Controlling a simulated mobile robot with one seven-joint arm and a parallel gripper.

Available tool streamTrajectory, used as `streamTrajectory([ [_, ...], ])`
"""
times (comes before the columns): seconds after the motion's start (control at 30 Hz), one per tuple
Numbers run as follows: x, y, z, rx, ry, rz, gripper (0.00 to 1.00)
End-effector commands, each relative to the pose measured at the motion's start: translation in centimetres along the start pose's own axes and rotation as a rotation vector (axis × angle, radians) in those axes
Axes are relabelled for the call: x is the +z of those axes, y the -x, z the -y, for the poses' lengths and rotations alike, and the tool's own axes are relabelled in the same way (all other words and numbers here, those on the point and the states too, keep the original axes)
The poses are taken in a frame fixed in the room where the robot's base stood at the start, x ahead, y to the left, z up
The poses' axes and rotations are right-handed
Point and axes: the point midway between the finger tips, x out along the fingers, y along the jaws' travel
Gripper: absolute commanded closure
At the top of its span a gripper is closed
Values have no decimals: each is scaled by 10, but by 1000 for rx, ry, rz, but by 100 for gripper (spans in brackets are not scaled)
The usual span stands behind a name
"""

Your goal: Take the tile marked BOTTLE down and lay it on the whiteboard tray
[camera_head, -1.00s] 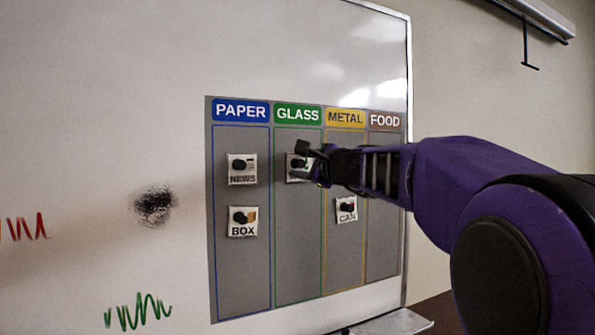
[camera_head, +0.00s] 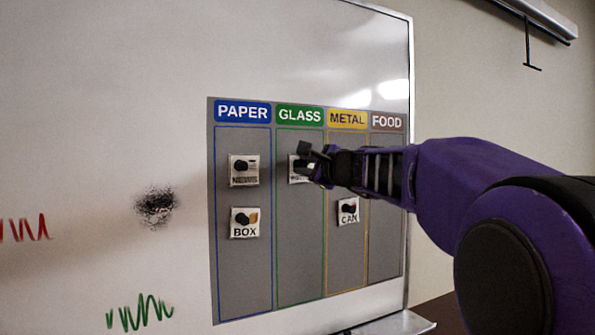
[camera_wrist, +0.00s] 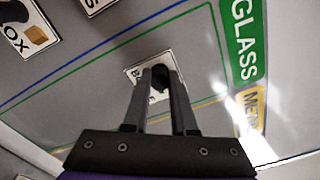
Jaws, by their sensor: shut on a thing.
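A white tile (camera_head: 294,171) is in the GLASS column of the sorting chart, mostly hidden behind my gripper in the head view. My gripper (camera_head: 312,161) is at this tile. In the wrist view the tile (camera_wrist: 135,72) lies under the fingers, and its lettering is mostly covered. My gripper (camera_wrist: 160,88) is shut on the dark knob at the tile's middle. The tile appears to be against the chart; I cannot tell if there is a gap. The whiteboard tray (camera_head: 400,323) shows at the board's bottom right edge.
A news tile (camera_head: 244,170) and a BOX tile (camera_head: 245,222) are in the PAPER column. A CAN tile (camera_head: 348,211) is in the METAL column, below my arm. The FOOD column's lower part is bare. The whiteboard (camera_head: 90,110) carries scribbles and a black smudge.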

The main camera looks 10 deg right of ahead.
Motion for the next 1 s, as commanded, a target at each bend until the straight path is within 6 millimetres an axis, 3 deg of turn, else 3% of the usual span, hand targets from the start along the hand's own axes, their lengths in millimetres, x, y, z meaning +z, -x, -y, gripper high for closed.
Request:
streamTrajectory([
  [1.0, 0, 40, -1, 0, 1, 0, 100],
])
